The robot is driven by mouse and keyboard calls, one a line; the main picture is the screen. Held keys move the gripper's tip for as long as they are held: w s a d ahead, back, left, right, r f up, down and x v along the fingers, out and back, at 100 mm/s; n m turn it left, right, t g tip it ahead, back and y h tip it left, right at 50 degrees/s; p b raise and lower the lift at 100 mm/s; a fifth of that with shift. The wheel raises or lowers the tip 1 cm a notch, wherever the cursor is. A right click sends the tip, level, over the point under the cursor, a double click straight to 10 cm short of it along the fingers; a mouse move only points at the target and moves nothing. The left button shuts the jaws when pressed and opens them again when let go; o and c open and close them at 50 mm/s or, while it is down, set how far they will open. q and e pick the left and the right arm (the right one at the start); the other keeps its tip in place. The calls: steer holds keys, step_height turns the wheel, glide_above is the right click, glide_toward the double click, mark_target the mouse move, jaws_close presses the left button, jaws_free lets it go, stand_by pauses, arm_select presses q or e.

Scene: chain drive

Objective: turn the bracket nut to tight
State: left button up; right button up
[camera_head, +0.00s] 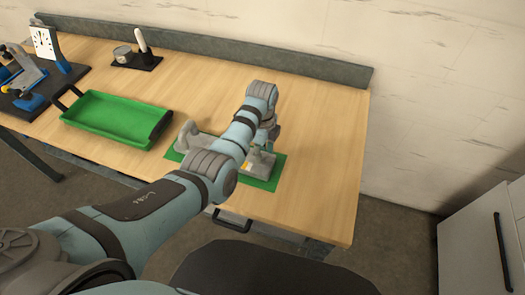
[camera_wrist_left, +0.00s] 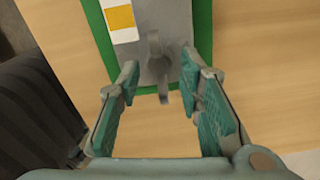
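A grey metal bracket (camera_wrist_left: 172,20) with a white and yellow label lies on a green mat (camera_wrist_left: 203,30). In the head view the bracket (camera_head: 252,168) is on the green mat (camera_head: 275,172) near the table's front edge, partly covered by my left arm. A grey nut with a lever-like wing (camera_wrist_left: 158,65) stands out from the bracket in the left wrist view. My left gripper (camera_wrist_left: 157,77) is open, with one finger on each side of the nut and a gap on both sides. My right gripper is in neither view.
A green tray (camera_head: 118,118) with dark handles lies left of the mat. Behind it, a dark stand (camera_head: 147,62) holds a white upright item and a small can. A blue and grey fixture (camera_head: 25,85) is at far left. The table's right side (camera_head: 325,140) is clear.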

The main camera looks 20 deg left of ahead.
mark_target(263, 157)
arm_select(q)
step_height(263, 157, up, 7)
steer(key=shift+d, duration=0.1)
stand_by(0.5)
